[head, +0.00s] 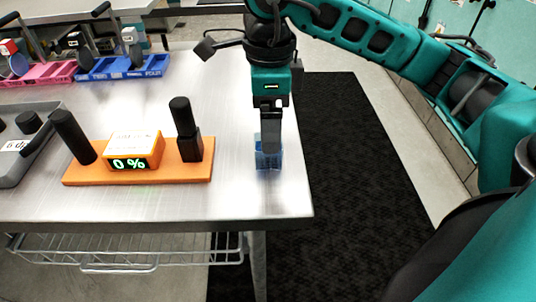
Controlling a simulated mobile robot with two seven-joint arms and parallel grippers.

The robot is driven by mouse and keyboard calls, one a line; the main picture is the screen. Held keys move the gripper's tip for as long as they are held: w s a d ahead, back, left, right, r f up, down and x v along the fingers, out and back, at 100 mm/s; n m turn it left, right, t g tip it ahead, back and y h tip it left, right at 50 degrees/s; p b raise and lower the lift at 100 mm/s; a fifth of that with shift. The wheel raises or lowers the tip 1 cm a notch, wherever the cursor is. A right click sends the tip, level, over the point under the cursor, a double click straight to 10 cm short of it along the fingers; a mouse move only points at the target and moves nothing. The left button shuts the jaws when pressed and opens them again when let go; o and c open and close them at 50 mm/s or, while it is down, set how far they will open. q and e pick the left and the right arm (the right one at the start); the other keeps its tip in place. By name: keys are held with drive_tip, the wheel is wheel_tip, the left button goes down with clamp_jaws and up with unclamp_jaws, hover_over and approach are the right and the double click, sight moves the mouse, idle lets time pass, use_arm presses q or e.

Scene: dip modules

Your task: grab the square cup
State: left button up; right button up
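A small translucent blue square cup (262,160) stands on the metal table near its right edge. My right gripper (271,145) points straight down at the cup, and its fingers overlap the cup in the picture. The fingers are seen edge-on, so I cannot tell whether they are open or shut on the cup. The gripper hides part of the cup. My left gripper is not in view.
An orange base (138,174) with two black posts and an orange "0 %" display box (133,151) stands left of the cup. A grey module (22,165) is at the far left. Pink (38,75) and blue (122,68) modules stand farther back. The table's right edge is close to the cup.

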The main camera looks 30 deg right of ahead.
wheel_tip(320, 180, down, 7)
drive_tip(key=shift+w+r, duration=0.15)
idle(0.4)
drive_tip(key=c, duration=1)
